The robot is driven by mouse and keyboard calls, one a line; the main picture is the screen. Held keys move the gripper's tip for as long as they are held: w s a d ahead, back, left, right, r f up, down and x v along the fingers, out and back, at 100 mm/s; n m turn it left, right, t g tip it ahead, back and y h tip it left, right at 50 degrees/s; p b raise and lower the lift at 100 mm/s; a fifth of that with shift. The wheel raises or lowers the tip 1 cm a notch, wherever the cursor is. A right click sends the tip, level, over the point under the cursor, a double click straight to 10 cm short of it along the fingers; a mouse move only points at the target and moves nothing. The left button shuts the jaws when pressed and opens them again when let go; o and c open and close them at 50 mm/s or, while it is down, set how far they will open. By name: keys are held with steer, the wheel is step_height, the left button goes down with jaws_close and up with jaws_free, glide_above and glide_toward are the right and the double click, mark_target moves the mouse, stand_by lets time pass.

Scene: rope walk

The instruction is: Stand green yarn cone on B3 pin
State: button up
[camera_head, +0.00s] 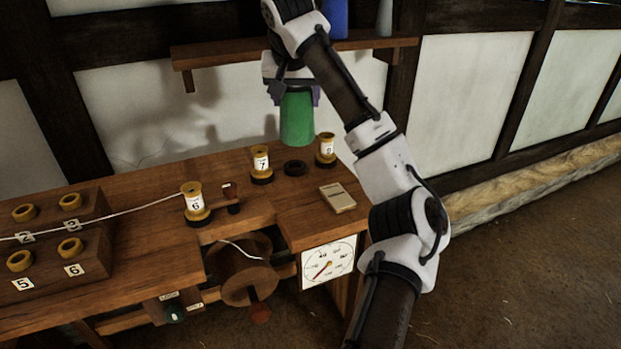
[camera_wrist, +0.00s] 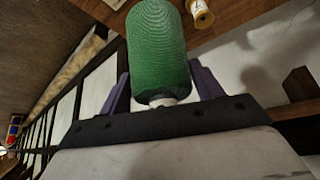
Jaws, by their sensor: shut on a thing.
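The green yarn cone (camera_head: 297,120) is held in my gripper (camera_head: 295,97) above the back of the wooden bench, apart from the bench top. In the wrist view the green cone (camera_wrist: 157,45) sits between the two purple fingers of my gripper (camera_wrist: 165,88), with a pale tip showing near the palm. My gripper is shut on it. No B3 label can be read in either view, so I cannot tell where the B3 pin is.
The bench (camera_head: 145,172) bears spools marked 7 (camera_head: 261,163) and 6 (camera_head: 195,204), another spool (camera_head: 326,150), a black ring (camera_head: 295,168) and a beige block (camera_head: 337,198). A dial (camera_head: 328,262) hangs in front. A wall shelf (camera_head: 215,54) bears a blue object (camera_head: 337,18).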

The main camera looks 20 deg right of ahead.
step_height(320, 180, down, 17)
steer(key=p, duration=0.2)
steer(key=shift+f, duration=0.2)
steer(key=shift+f, duration=0.2)
steer(key=o, duration=1.1)
steer(key=shift+r, duration=0.1)
